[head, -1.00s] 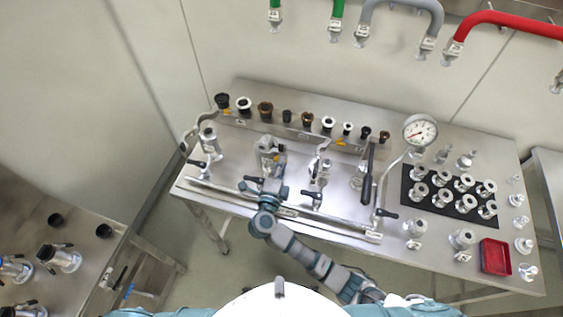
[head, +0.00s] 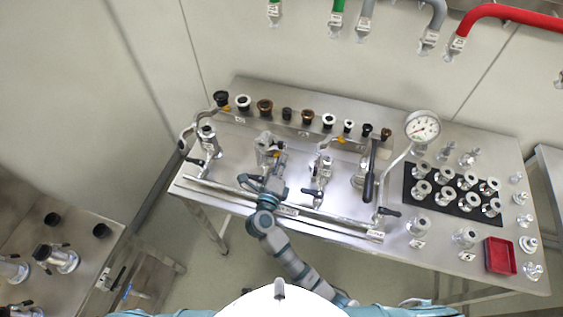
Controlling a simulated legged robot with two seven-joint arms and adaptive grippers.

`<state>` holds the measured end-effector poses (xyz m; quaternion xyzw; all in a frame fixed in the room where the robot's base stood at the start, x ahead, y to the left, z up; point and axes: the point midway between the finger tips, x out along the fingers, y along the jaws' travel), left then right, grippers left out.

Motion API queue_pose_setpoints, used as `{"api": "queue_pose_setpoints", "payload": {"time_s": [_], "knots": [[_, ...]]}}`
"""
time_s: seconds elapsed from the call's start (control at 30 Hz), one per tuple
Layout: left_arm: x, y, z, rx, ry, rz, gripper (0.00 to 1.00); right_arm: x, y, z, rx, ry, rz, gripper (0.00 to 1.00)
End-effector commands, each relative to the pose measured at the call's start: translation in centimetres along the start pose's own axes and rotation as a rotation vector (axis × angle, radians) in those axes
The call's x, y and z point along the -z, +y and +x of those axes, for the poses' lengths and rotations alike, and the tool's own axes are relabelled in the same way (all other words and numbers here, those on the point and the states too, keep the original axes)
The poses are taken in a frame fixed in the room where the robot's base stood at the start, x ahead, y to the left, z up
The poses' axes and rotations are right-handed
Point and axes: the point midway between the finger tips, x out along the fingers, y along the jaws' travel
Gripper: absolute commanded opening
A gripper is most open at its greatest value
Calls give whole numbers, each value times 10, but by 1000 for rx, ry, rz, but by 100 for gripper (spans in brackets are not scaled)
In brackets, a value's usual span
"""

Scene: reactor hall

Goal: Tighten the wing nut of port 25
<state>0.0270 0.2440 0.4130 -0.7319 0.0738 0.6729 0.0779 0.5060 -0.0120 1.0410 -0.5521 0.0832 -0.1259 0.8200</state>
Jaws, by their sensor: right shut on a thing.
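My right gripper (head: 274,168) reaches in from the bottom over the steel bench and is shut at the second port fitting (head: 264,143) from the left. It closes on a small part there, taken as the wing nut, which the fingers mostly hide. The label number of this port is too small to read. A black lever handle (head: 245,179) shows just left of the gripper. My left gripper is not in view.
Other ports stand on the bench, at left (head: 207,138) and right (head: 323,170). A row of dark and white caps (head: 286,114) runs behind. A pressure gauge (head: 422,127), a black mat of flanged fittings (head: 410,197) and a red tray (head: 500,256) lie to the right.

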Motion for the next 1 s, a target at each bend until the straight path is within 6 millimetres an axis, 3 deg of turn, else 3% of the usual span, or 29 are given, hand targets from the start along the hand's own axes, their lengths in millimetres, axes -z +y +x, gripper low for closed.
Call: {"api": "queue_pose_setpoints", "payload": {"time_s": [0.33, 0.87, 0.9, 1.0], "knots": [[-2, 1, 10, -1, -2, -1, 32, 0, 7, -1, -10, 0, 153, 0], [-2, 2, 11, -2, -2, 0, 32, 1, 8, -1, -12, 1, 179, 0], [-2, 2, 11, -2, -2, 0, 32, 1, 8, -1, -13, 1, 179, 18], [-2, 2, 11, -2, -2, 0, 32, 1, 7, -1, -11, 1, 179, 42]]}}
